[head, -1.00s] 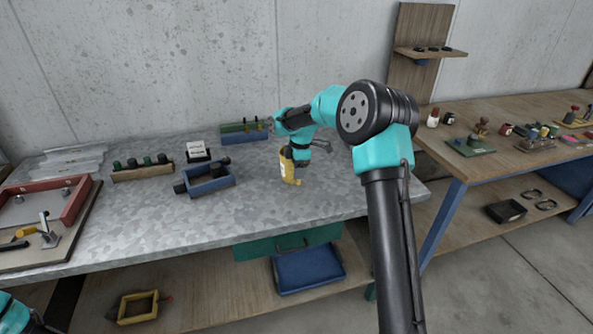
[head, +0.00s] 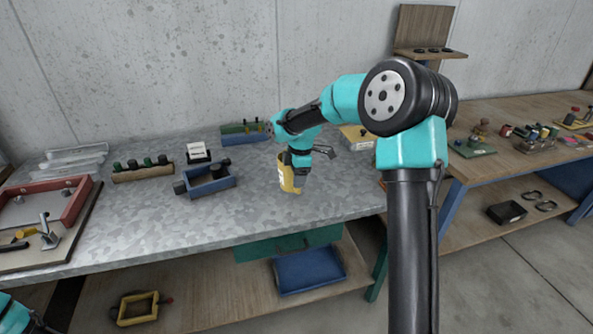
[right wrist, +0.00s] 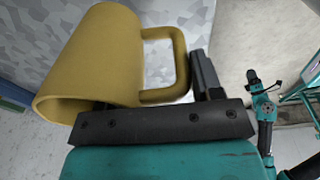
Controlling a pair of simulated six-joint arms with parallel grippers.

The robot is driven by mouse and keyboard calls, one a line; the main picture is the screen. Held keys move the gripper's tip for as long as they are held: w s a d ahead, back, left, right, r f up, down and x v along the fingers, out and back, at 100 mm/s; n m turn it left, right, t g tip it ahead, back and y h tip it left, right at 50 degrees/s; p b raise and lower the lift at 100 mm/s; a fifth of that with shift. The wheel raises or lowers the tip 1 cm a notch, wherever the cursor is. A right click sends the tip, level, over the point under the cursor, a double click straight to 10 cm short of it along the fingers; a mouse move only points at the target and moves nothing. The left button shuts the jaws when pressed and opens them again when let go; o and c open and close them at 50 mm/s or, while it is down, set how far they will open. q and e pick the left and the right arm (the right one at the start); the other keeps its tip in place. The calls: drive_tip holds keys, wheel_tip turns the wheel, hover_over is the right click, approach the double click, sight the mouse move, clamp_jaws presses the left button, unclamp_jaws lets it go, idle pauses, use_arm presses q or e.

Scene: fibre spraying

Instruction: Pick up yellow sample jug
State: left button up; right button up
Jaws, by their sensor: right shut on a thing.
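The yellow sample jug (head: 287,181), with a pale label on its left side, is near the middle of the grey bench in the head view. My right gripper (head: 297,160) is shut on it from the upper right. In the right wrist view the jug (right wrist: 97,58) fills the upper left, and its looped handle (right wrist: 179,62) lies beside a dark finger (right wrist: 205,78). The other finger is hidden behind the jug. I cannot tell whether the jug's base touches the bench. Part of my left arm shows at the lower left of the head view; its jaws cannot be made out.
A blue open box (head: 208,181) stands left of the jug. A rack of dark bottles (head: 143,169), a small white-topped stand (head: 198,152) and a green-blue box (head: 243,131) are farther back. A red-edged tray (head: 75,205) is at far left. The bench in front of the jug is clear.

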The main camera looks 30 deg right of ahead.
drive_tip(key=s+a, duration=0.4)
drive_tip(key=s, duration=0.3)
drive_tip(key=shift+s+a+r, duration=0.15)
drive_tip(key=shift+a+r, duration=0.05)
drive_tip(key=shift+r, duration=0.25)
